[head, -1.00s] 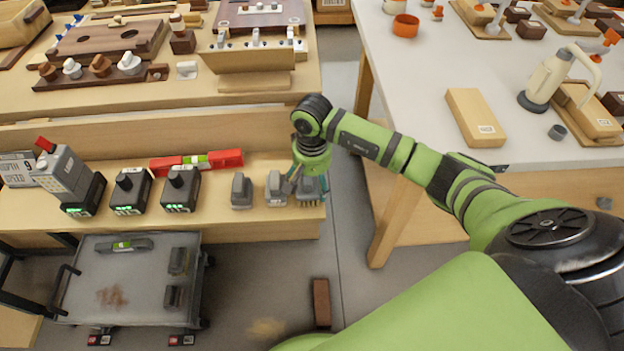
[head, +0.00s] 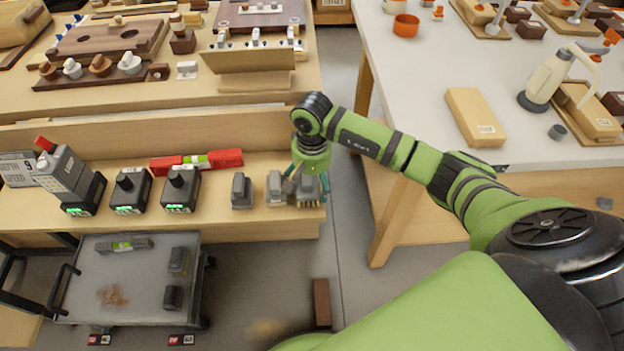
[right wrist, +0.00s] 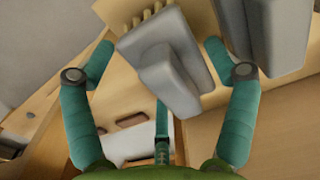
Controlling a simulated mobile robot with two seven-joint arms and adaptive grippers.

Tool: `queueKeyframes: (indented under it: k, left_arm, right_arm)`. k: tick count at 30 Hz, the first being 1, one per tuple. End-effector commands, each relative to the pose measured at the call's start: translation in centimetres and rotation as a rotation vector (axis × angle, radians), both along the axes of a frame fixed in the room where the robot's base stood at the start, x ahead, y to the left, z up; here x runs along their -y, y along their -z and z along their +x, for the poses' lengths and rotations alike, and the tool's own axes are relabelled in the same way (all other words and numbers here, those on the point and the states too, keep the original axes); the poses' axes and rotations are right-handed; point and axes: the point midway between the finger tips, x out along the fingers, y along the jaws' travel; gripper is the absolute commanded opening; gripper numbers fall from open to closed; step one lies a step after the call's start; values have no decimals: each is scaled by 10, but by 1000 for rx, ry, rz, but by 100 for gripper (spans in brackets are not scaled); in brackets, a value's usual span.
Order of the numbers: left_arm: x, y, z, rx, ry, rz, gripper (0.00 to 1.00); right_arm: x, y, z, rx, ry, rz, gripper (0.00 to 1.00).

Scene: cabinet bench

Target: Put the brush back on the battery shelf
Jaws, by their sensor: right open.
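A grey block with a raised grip and a row of pale bristle-like teeth along one edge looks like the brush (head: 308,190). It lies at the right end of the wooden battery shelf (head: 140,223). In the right wrist view the brush (right wrist: 165,68) sits between the spread teal fingers. My right gripper (head: 307,188) is open around it, pointing down. In the right wrist view this gripper (right wrist: 160,80) shows gaps beside the grey body. The gripper partly hides the brush in the head view. My left gripper is out of view.
A grey battery (head: 276,188) stands close left of the brush, another (head: 241,190) further left. Chargers (head: 180,188) and a red level (head: 196,161) are further along. A cart (head: 130,285) is below. A white table (head: 420,90) stands right, across a narrow gap.

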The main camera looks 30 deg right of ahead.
Motion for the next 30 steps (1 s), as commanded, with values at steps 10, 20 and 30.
queueKeyframes:
  k: [10, 20, 30]
  left_arm:
    - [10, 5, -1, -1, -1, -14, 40]
    - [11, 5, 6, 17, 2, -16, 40]
    - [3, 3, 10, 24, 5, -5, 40]
  right_arm:
    - [1, -77, 2, 9, 0, -1, 86]
    - [0, -115, 1, 4, -1, 0, 86]
    - [0, -117, 1, 4, 0, 0, 86]
